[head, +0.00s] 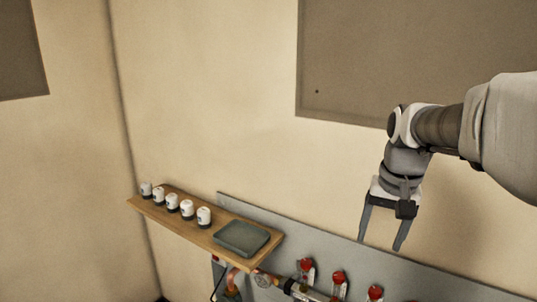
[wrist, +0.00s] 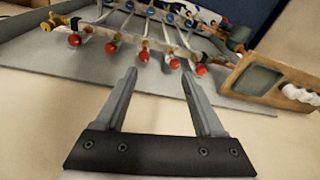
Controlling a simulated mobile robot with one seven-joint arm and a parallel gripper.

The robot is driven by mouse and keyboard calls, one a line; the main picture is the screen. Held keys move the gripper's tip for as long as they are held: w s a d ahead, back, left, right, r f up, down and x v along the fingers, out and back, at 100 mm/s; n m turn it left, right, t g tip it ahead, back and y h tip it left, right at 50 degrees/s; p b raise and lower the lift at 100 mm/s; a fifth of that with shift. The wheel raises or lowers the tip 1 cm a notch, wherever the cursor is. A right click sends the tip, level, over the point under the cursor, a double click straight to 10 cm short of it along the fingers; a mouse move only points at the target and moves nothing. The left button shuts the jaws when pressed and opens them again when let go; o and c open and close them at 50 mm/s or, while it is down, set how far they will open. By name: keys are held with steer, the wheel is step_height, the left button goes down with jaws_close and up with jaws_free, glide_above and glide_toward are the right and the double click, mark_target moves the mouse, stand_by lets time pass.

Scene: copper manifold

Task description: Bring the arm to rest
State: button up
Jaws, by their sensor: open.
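My gripper (head: 383,247) hangs at the right in the head view, fingers pointing down and apart, with nothing between them. It is in front of the wall, above the upper edge of the grey panel (head: 330,233). In the wrist view my gripper (wrist: 163,88) is also open and empty. Its fingers point toward the copper manifold (wrist: 145,35) with its red knobs, and I see no contact with it. In the head view only the top of the manifold (head: 318,295) shows at the bottom edge.
A wooden shelf (head: 164,209) left of my gripper carries several white and dark small containers (head: 187,208) and a grey-green tray (head: 262,239). The shelf (wrist: 238,82) shows at the right in the wrist view. The wall area around my gripper looks clear.

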steer(key=s+a+f+n+t, duration=0.1)
steer(key=s+a, duration=0.3)
steer(key=s, duration=0.4)
steer(key=s+a+f+n+t, duration=0.1)
steer(key=s+a+n+t, duration=0.1)
steer(key=s, duration=0.7)
steer(key=shift+a+n+t, duration=0.3)
steer(key=shift+a+n, duration=0.4)
steer(key=shift+a, duration=0.25)
steer(key=shift+w, duration=0.1)
steer(key=g+p, duration=0.1)
steer(key=g, duration=0.5)
glide_above(376, 290)
step_height(376, 290, down, 4)
steer(key=r, duration=0.1)
steer(key=shift+n, duration=0.3)
step_height(376, 290, down, 18)
steer(key=shift+r+p, duration=0.2)
steer(key=shift+p, duration=0.2)
